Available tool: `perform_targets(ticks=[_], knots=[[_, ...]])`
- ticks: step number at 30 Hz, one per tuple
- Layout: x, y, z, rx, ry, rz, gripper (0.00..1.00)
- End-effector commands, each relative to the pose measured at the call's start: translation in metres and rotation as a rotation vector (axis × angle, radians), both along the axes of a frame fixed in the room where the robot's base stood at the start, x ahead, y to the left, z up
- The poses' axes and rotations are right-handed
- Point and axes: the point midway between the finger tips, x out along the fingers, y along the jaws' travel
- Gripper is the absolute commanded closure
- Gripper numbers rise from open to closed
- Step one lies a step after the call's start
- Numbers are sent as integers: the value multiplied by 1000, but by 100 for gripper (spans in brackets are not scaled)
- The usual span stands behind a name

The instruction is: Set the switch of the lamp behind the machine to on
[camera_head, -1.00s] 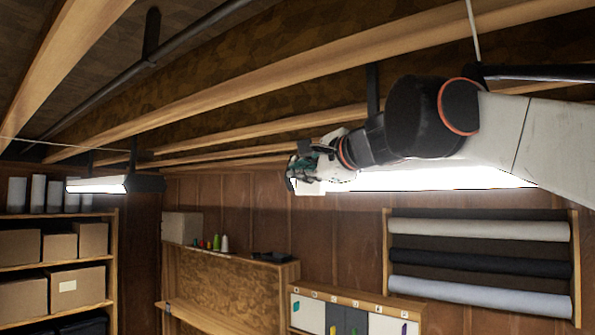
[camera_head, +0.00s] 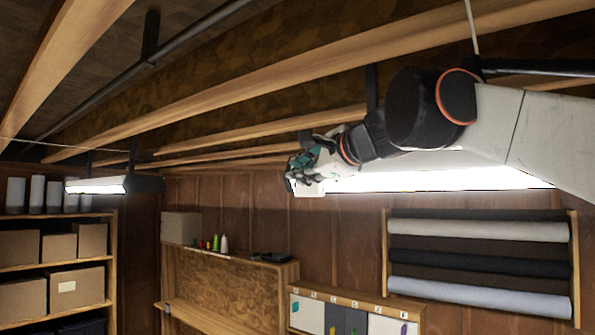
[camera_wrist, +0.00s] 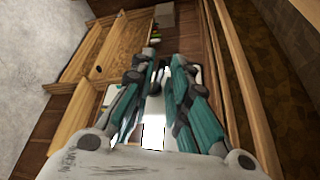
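A long lit lamp (camera_head: 440,180) hangs under the ceiling joists behind my arm; my arm hides part of it. A second, shorter lit lamp (camera_head: 98,186) hangs at the left. I cannot tell from these views which is the lamp behind the machine, and I make out no machine or switch. My gripper (camera_head: 300,178) is at the left end of the long lamp in the head view; whether it touches is unclear. In the wrist view my gripper (camera_wrist: 166,62) has its teal and grey fingers apart, with bright white surfaces showing between and beyond them.
Ceiling joists (camera_head: 300,82) and a dark pipe (camera_head: 190,38) run close above my arm. Fabric rolls (camera_head: 480,262) hang on the wall below it. A wooden shelf unit (camera_head: 225,255) with thread spools and a shelf of boxes (camera_head: 75,290) stand lower left.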

Motion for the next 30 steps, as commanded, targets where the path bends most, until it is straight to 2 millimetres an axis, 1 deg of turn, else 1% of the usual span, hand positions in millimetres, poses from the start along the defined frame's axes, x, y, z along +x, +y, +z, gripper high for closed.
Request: perform_targets(ticks=[6, 10, 13, 22, 27, 30], knots=[[-1, -1, 0, 0, 0, 0, 84], [-10, -6, 2, 0, 0, -1, 84], [-23, -15, 5, 1, -1, -3, 84], [-74, -47, 15, 0, 1, -3, 84], [-92, -58, 18, 1, 0, -2, 84], [-98, -61, 20, 0, 1, -1, 84]])
